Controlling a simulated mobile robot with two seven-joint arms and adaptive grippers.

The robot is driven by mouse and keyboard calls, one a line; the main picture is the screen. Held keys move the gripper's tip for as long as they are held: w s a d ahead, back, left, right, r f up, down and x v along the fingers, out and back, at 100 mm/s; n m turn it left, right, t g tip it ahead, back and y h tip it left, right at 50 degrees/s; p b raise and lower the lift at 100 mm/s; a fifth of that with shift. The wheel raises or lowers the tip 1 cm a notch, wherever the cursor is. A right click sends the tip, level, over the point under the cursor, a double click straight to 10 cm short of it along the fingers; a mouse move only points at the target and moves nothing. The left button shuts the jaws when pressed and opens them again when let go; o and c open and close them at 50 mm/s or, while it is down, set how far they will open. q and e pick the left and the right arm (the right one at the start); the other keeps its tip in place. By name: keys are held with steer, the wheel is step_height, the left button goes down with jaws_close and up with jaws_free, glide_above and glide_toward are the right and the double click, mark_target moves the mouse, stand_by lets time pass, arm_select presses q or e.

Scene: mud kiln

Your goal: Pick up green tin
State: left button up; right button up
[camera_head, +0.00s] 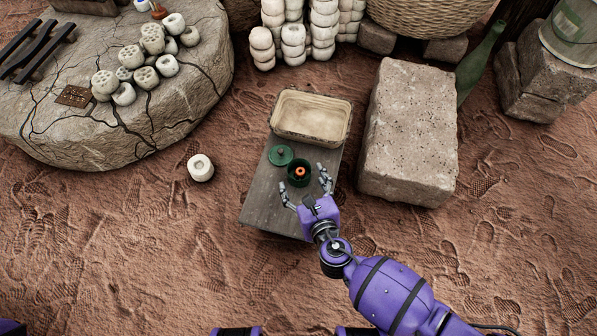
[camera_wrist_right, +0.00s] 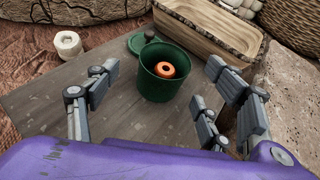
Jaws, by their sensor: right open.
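The green tin (camera_head: 291,178) stands upright and open on a grey wooden board (camera_head: 262,205), with an orange ring-shaped thing (camera_head: 300,171) inside it. It also shows in the right wrist view (camera_wrist_right: 158,88). A green lid (camera_head: 281,155) lies flat on the board just behind and left of the tin. My right gripper (camera_head: 306,188) is open, its fingers spread on either side in front of the tin. In the right wrist view the gripper (camera_wrist_right: 160,105) has a gap between its fingers and the tin sits just beyond them, centred. My left gripper is not in view.
A wooden tray (camera_head: 312,138) sits behind the tin on the board. A large stone block (camera_head: 410,130) stands close on the right. A white cylinder (camera_head: 201,167) lies on the ground to the left. The front left of the board is clear.

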mark_target(299, 171)
steer(key=x, duration=0.1)
steer(key=b+x, duration=0.1)
steer(key=x, duration=0.1)
steer(key=b+x, duration=0.1)
steer(key=shift+w+d+f, duration=0.15)
steer(key=shift+w+f, duration=0.2)
steer(key=shift+f, duration=0.1)
steer(key=shift+w, duration=0.3)
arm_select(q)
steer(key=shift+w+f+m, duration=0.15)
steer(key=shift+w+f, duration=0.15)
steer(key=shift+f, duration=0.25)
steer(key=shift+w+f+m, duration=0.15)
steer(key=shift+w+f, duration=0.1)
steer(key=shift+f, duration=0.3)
